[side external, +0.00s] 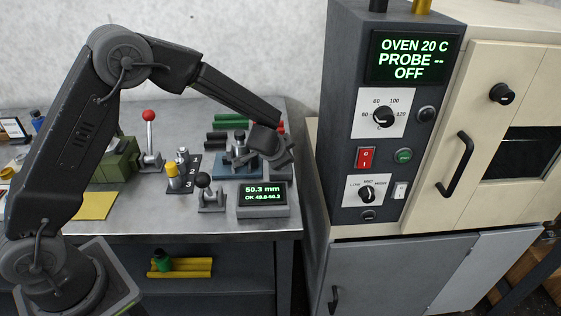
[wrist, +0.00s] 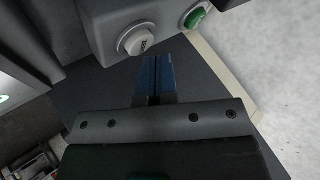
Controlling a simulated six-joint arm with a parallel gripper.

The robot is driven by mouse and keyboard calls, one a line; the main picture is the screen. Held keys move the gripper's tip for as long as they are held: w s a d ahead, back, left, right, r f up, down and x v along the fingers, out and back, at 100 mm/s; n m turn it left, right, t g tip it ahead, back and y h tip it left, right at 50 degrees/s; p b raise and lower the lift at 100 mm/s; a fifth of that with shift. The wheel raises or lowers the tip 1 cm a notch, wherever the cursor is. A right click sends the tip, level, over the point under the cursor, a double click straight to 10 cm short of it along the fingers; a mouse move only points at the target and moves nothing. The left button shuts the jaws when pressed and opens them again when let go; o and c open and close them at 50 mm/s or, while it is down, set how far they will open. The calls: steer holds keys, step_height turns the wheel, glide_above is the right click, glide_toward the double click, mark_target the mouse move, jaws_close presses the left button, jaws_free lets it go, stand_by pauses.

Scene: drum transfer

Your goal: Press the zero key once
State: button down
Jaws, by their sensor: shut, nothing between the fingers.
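In the wrist view, a round pale key (wrist: 138,41) with small lettering sits on the face of a grey housing (wrist: 108,18); the lettering is too small to read surely. My gripper (wrist: 154,60) is shut and empty, its blue fingertips just below and to the right of this key. I cannot tell whether they touch it. In the side external view my gripper (side external: 274,150) is over the right end of the bench, behind a gauge display (side external: 262,198) reading 50.3 mm. I cannot make out the key in that view.
A green button (wrist: 196,17) sits right of the key. On the bench, a black-knobbed lever (side external: 203,181) stands left of the display and a red-knobbed lever (side external: 149,117) farther left. A blue fixture (side external: 232,172) lies beside my gripper. The oven control column (side external: 345,150) rises at the right.

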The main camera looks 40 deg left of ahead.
steer(key=shift+f, duration=0.2)
steer(key=shift+f, duration=0.25)
stand_by(0.4)
steer(key=shift+r, duration=0.4)
steer(key=shift+r, duration=3.05)
